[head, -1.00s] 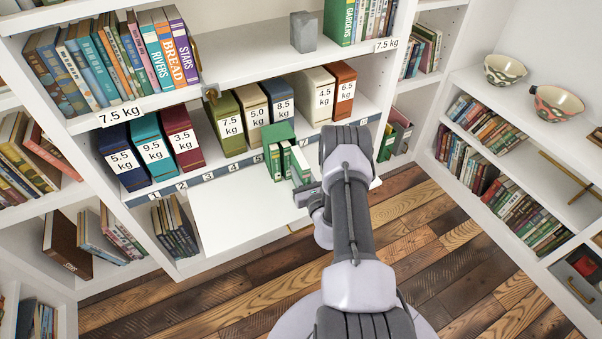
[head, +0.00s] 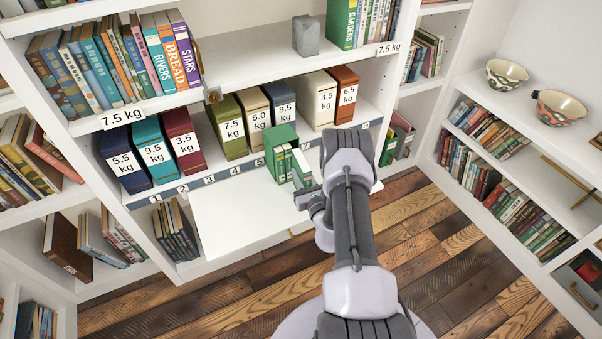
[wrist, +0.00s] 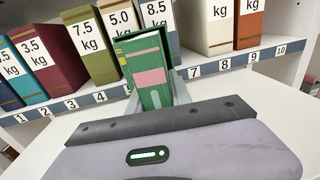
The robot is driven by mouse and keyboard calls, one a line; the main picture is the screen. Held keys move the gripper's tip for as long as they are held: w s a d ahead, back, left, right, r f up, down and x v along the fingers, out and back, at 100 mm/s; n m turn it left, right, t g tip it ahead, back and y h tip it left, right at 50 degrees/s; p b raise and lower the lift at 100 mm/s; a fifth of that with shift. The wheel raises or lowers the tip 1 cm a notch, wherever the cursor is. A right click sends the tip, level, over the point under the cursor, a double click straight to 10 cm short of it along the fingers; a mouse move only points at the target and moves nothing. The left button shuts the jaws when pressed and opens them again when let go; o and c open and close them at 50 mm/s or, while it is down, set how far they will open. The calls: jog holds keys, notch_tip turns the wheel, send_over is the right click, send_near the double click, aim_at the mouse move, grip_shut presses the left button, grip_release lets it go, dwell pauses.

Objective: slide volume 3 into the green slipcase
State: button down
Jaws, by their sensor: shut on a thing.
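The green slipcase (head: 280,140) stands on the pull-out white board in front of the middle shelf, with green volumes showing in its open front. My gripper (head: 302,178) is at the front right of the slipcase, shut on a thin volume (head: 301,165), which I take to be volume 3. In the wrist view a green spine with pink and yellow bands (wrist: 149,78) stands upright between the fingers. The volume's number cannot be read. Its far end is at the slipcase's opening; how deep it sits inside is hidden.
The white board (head: 235,222) is bare to the left. A grey block (head: 306,36) sits on the shelf above.

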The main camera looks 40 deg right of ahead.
jog(key=shift+s+d+n+t+y+b, duration=0.15)
jog(key=shift+n+y+b, duration=0.15)
jog(key=shift+y, duration=0.25)
jog(key=shift+w+d+n+t+y+b, duration=0.1)
jog(key=shift+d+n+t+y+b, duration=0.05)
jog(key=shift+n+y, duration=0.35)
jog(key=shift+w+d+b, duration=0.15)
jog(key=shift+w+b, duration=0.3)
dwell(0.8)
jog(key=c, duration=1.1)
grip_release()
